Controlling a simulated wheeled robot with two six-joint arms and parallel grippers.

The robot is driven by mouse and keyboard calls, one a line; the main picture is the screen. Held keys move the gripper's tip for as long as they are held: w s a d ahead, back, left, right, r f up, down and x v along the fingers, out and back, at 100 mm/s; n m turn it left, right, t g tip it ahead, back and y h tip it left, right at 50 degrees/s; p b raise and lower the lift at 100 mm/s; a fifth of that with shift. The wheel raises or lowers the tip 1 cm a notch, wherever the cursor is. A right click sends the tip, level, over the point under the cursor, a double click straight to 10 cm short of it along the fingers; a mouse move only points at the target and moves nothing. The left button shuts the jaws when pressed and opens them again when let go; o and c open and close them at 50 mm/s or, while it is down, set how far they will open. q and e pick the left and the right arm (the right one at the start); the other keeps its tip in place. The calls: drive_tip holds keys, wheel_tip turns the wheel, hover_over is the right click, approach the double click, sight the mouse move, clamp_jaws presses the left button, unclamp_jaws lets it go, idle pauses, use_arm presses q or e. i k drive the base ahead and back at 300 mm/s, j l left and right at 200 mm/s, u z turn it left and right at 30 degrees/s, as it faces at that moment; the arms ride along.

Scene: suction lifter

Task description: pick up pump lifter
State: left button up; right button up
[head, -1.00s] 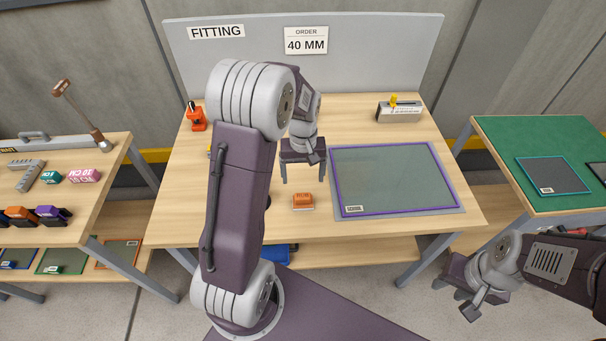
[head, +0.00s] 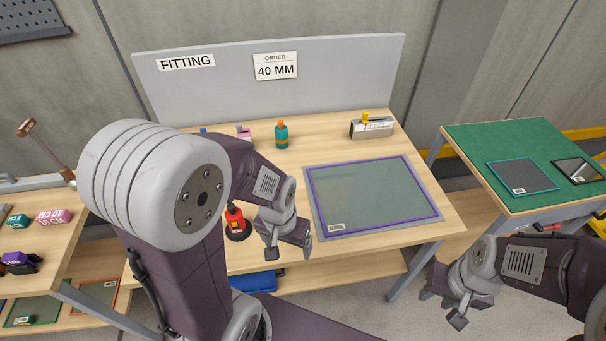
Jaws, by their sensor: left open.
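A red pump-like lifter (head: 236,218) with a dark round base stands near the front left of the fitting table, partly behind my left arm. My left gripper (head: 287,246) is open and empty. In the head view it is just right of the red lifter and hangs above the table's front part. My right gripper (head: 458,300) looks open and empty, off the table's front right, away from the lifter.
A purple-framed glass pane (head: 372,190) lies on the fitting table (head: 432,212). A green bottle-like item (head: 281,135) and a grey gauge with a yellow knob (head: 371,127) stand behind. A green table (head: 515,150) is at right. My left arm hides the table's left part.

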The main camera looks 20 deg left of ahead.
sight(239, 229)
drive_tip(key=j+u, duration=0.15)
drive_tip(key=u, duration=1.4)
